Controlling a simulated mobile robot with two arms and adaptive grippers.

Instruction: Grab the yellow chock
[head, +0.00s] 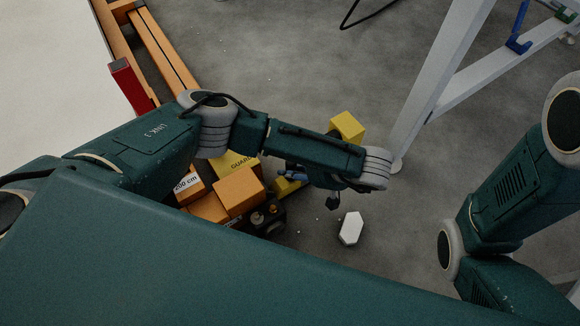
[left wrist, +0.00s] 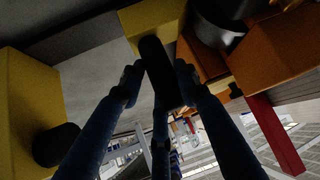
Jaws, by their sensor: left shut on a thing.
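A yellow chock (head: 287,187) lies low beside the orange blocks, partly hidden under my left arm in the head view. In the left wrist view, yellow (left wrist: 150,22) shows at the top, behind a dark rounded handle-like part. My left gripper (head: 292,172) is at this chock. A second yellow block (head: 347,127) stands beyond my forearm. A yellow block with a dark knob (left wrist: 25,105) fills the left of the wrist view. My right gripper is out of view.
Orange blocks (head: 238,191) and a yellow box marked "GUARD" (head: 235,162) crowd left of the gripper. A grey frame leg (head: 425,95) stands right. Grey floor is open behind.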

